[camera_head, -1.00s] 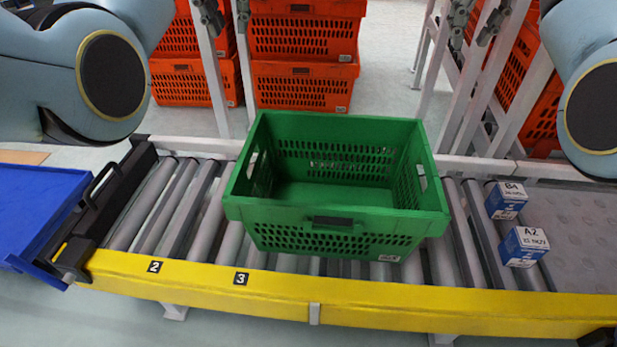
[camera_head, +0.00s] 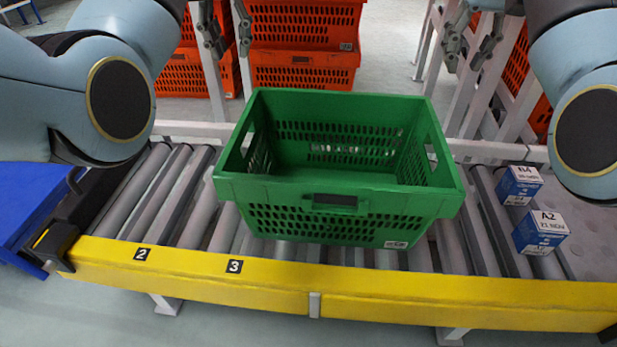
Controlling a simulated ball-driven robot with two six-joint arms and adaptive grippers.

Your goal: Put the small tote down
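An empty green tote (camera_head: 340,218) with slotted walls stands upright on the roller conveyor (camera_head: 165,222), near the middle of the view. It appears to rest on the rollers. My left gripper (camera_head: 228,32) is beyond the tote's far left corner, with its two fingers apart and nothing between them. My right gripper (camera_head: 468,50) is beyond the far right corner, also with its fingers apart and empty. Neither gripper touches the tote.
Blue-and-white boxes, B4 (camera_head: 519,187) and A2 (camera_head: 540,234), sit on the conveyor right of the tote. A yellow rail (camera_head: 400,292) runs along the near edge. Orange crates (camera_head: 300,76) stack behind. Rollers left of the tote are clear.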

